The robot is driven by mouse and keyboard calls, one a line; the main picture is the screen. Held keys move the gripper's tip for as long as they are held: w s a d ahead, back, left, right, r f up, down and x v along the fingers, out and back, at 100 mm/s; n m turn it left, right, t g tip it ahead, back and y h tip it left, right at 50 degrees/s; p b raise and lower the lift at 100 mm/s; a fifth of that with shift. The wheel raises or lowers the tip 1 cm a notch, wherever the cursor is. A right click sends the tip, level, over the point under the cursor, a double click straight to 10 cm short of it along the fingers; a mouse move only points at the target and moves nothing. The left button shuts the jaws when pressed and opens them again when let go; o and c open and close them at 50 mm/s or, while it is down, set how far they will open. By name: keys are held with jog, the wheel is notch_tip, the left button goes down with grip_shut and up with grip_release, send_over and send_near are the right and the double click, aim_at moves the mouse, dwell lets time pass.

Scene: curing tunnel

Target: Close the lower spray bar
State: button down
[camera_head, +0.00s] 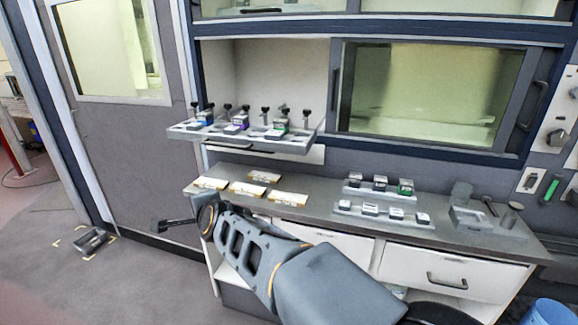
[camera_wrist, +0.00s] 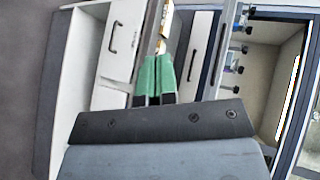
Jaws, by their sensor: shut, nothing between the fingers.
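A grey shelf-like bar (camera_head: 240,138) juts out of the tunnel's lower opening above the counter. Several black-knobbed posts and small coloured blocks stand on it. I take it to be the lower spray bar, though nothing labels it. Its posts also show at the right of the wrist view (camera_wrist: 238,50), which is turned sideways. My gripper (camera_head: 160,226) is left of the counter's front, below and apart from the bar. In the wrist view, its green-padded fingers (camera_wrist: 153,78) are shut together with nothing between them.
The grey counter (camera_head: 310,205) holds several pale cards (camera_head: 248,189) and rows of small blocks (camera_head: 380,185). White drawers (camera_head: 455,272) with dark handles are below. A sliding window (camera_head: 425,95) is right of the opening. A dark object (camera_head: 92,240) lies on the left floor, which is otherwise mostly clear.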

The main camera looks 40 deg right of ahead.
jog(key=w+d+r+m+t+h+b, duration=0.1)
jog(key=w+d+r+m+h+b, duration=0.1)
jog(key=d+m+h, duration=0.65)
jog(key=m+g+h+b, duration=0.2)
jog(key=m+g+h, duration=0.35)
jog(key=m, duration=1.45)
send_near(289, 153)
jog(key=shift+m, duration=0.25)
jog(key=p+x, duration=0.2)
jog(key=x, duration=0.3)
jog(key=shift+d, duration=0.35)
jog(key=shift+p+x, duration=0.4)
jog(key=shift+x, duration=0.6)
jog(key=shift+w, duration=0.1)
